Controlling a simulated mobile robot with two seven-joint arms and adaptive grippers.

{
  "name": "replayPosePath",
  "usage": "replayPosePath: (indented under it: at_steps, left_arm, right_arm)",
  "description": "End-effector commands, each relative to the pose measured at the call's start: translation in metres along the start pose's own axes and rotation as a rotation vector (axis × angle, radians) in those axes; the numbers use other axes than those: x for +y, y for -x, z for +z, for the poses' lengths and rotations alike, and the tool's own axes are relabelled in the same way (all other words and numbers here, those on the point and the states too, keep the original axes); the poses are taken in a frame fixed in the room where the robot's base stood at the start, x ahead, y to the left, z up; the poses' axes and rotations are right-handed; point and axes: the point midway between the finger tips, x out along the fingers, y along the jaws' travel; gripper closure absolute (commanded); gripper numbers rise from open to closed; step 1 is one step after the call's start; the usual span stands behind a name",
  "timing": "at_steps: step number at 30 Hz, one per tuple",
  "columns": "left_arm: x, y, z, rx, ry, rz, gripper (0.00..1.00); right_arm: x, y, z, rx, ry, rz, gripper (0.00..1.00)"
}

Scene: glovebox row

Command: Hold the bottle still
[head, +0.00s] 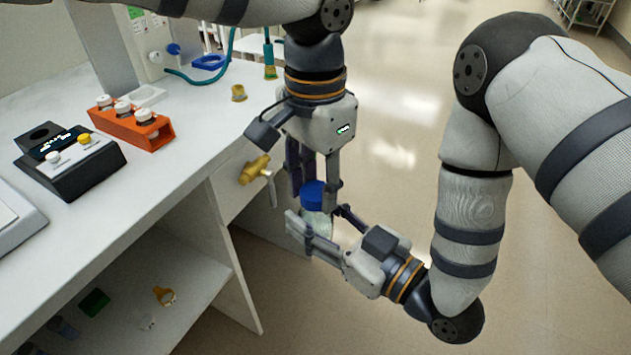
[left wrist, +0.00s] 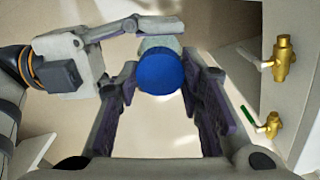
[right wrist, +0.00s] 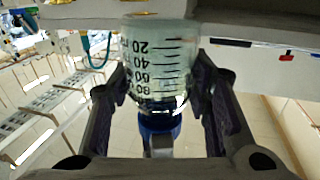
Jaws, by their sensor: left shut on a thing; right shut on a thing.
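The bottle (head: 317,224) is clear with a blue cap (head: 313,194), held in the air in front of the bench edge. My left gripper (head: 314,189) points down from above and is shut on the blue cap, which shows between its fingers in the left wrist view (left wrist: 161,73). My right gripper (head: 318,221) comes from the lower right and is shut on the bottle's body. In the right wrist view the bottle (right wrist: 158,62) shows a printed scale between the fingers, with the cap toward the picture's bottom. The fingers partly hide the body in the head view.
The white bench (head: 190,115) is at left, with an orange rack (head: 132,128) of white-capped bottles and a black device (head: 70,160) with knobs. Brass valves (left wrist: 283,60) stick out from the bench front. A lower shelf (head: 150,285) holds small items. Floor at right is clear.

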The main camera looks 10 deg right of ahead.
Motion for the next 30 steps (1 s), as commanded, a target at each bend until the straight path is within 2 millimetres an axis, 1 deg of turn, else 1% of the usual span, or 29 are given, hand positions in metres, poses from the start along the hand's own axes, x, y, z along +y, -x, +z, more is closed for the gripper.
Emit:
replayPosePath:
  at_steps: [2,6,7,8,9,18,20,24,27,30]
  left_arm:
    - [-0.001,0.0,0.0,-0.001,-0.127,-0.003,0.99]
    - [-0.001,0.0,0.0,0.0,-0.116,-0.001,0.99]
    - [-0.001,0.0,0.0,0.0,-0.115,-0.001,0.61]
    - [-0.001,0.0,0.0,0.0,-0.115,-0.002,0.55]
    - [-0.001,0.0,0.0,0.0,-0.115,-0.001,0.46]
    - [-0.001,0.002,0.0,0.001,-0.114,-0.001,0.46]
    - [-0.001,0.008,-0.001,0.003,-0.114,-0.004,0.46]
    - [-0.001,0.029,-0.001,0.003,-0.114,-0.004,0.46]
    - [-0.001,0.041,-0.001,0.002,-0.113,-0.003,0.46]
    - [-0.001,0.045,0.0,0.001,-0.115,-0.002,0.46]
  right_arm:
    - [0.0,0.0,-0.001,0.001,0.0,0.001,1.0]
    - [0.0,0.0,0.0,0.001,0.0,0.001,1.0]
    - [0.0,0.0,0.0,0.0,0.0,0.001,1.0]
    - [0.0,0.0,0.0,0.0,0.0,0.001,1.0]
    - [0.0,0.0,0.0,0.0,0.0,0.001,1.0]
    - [0.0,0.0,0.0,0.001,0.0,0.0,1.0]
    - [0.0,0.0,0.0,0.001,0.0,0.0,1.0]
    - [0.0,0.0,-0.001,0.001,0.0,0.0,1.0]
    - [0.0,0.0,-0.001,0.001,0.0,0.0,1.0]
    - [0.0,0.0,0.0,0.001,0.0,0.0,1.0]
